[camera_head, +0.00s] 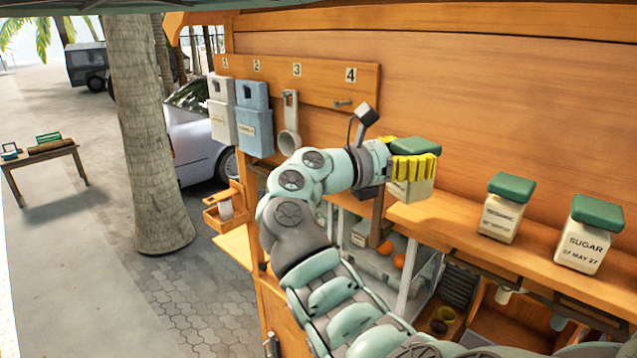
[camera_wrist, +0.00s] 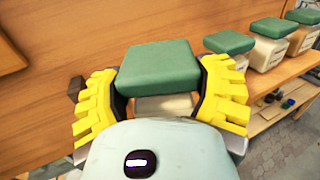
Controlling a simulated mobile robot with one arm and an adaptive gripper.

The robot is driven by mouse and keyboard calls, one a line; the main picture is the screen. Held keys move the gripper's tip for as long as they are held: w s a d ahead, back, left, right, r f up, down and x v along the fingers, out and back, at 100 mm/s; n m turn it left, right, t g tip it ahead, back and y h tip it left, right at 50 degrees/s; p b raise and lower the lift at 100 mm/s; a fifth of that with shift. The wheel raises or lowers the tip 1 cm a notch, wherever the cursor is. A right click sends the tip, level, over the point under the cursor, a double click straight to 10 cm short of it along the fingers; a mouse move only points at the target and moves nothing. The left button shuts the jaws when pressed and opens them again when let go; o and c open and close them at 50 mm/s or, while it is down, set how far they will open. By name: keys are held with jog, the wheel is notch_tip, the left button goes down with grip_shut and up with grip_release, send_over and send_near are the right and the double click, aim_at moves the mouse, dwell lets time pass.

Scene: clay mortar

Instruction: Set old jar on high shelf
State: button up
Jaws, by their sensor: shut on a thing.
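My gripper (camera_head: 412,168) is shut on a cream jar with a green lid (camera_head: 415,147), at the left part of the high shelf (camera_head: 455,240). In the wrist view the jar's green lid (camera_wrist: 160,66) sits between the yellow fingers of my gripper (camera_wrist: 160,95). The jar looks upright. I cannot tell whether its base touches the shelf, and its label is mostly hidden by the fingers. Two similar green-lidded jars stand on the shelf to the right: one with a small label (camera_head: 500,216) and one marked SUGAR, 07 MAY 27 (camera_head: 583,246).
A numbered hook board (camera_head: 320,90) on the wall holds a white container (camera_head: 222,115), a blue container (camera_head: 254,125) and a scoop (camera_head: 289,130). Below the shelf is a clear case (camera_head: 385,268) with orange items. Free shelf lies between the held jar and the labelled jar.

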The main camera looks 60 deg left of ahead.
aim_at(397, 183)
jog(key=w+f+b, duration=0.1)
jog(key=w+b, duration=0.1)
jog(key=w+d+f+b, duration=0.1)
jog(key=w+f+b, duration=0.1)
jog(key=b, duration=0.1)
jog(key=w+f+b, duration=0.1)
jog(key=w+b, duration=0.1)
jog(key=w, duration=0.1)
jog(key=shift+w+d+f+b, duration=0.1)
jog(key=shift+d+f+b, duration=0.15)
jog(key=shift+b, duration=0.15)
jog(key=shift+r, duration=0.15)
jog(key=shift+r, duration=0.1)
jog(key=o, duration=1.3)
jog(key=shift+f, duration=0.2)
jog(key=shift+r, duration=0.1)
jog(key=s+b, duration=0.2)
jog(key=s, duration=0.1)
jog(key=s+a+b, duration=0.1)
jog(key=s+b, duration=0.2)
jog(key=s, duration=0.1)
jog(key=s+a+b, duration=0.1)
jog(key=s+b, duration=0.2)
jog(key=shift+s+f, duration=0.2)
jog(key=shift+s, duration=0.1)
jog(key=shift+s+r, duration=0.25)
jog(key=shift+s, duration=0.45)
